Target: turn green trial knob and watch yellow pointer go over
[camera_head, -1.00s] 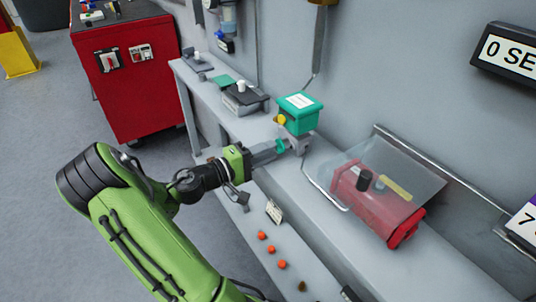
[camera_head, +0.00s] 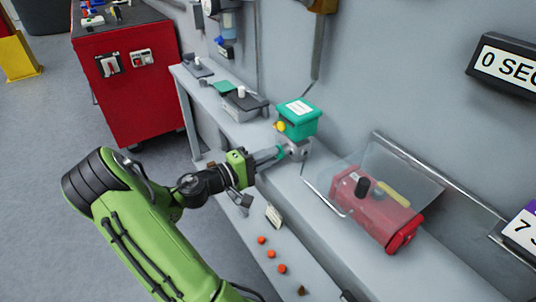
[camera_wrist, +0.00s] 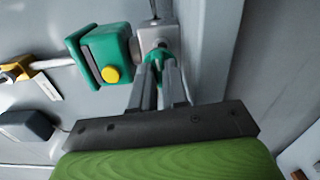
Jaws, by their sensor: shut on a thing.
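The small green knob (camera_head: 281,152) sits on a grey fitting just below a teal-green box (camera_head: 298,121). My gripper (camera_head: 277,154) reaches it from the left and is shut on it. In the wrist view the two fingers (camera_wrist: 158,75) straddle the green knob (camera_wrist: 154,58), which is partly hidden between them. A round yellow part (camera_head: 280,126) shows on the box's side, also in the wrist view (camera_wrist: 111,74). A yellow bar (camera_head: 393,193) lies on top of the red housing (camera_head: 372,213); I cannot tell which yellow part is the pointer.
A clear cover (camera_head: 420,180) slants over the red housing, right of my gripper. Several orange buttons (camera_head: 271,254) line the lower ledge. A red cabinet (camera_head: 130,90) stands at the back left.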

